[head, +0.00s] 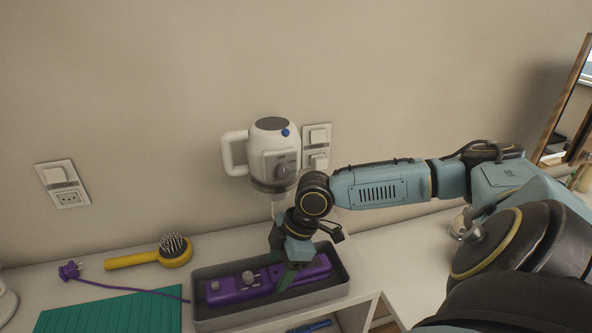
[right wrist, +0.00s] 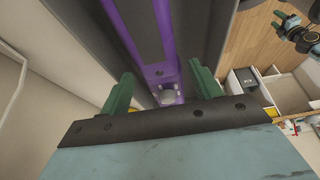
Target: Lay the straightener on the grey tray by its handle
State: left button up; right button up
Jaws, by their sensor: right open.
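The purple straightener (head: 240,288) lies lengthwise in the grey tray (head: 216,321) in the head view, its purple cord running out over the tray's left side. My right gripper (head: 289,276) is down over the straightener's right half, with green fingers pointing into the tray. In the right wrist view the open fingers (right wrist: 163,88) stand apart on either side of the purple straightener (right wrist: 128,38); I cannot tell whether they touch it. My left gripper is not in the head view; teal and green parts at the wrist view's upper right seem to be my left arm.
A yellow hairbrush (head: 135,260) and a teal ribbed mat (head: 110,314) lie left of the tray. The cord's plug (head: 70,270) rests on the counter. A white wall-mounted dryer (head: 272,150) hangs behind my right gripper. Counter to the tray's right is partly clear.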

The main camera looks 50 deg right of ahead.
jog(key=shift+s+d, duration=0.5)
jog(key=shift+d, duration=0.35)
jog(key=shift+s+d, duration=0.5)
jog(key=shift+d, duration=0.3)
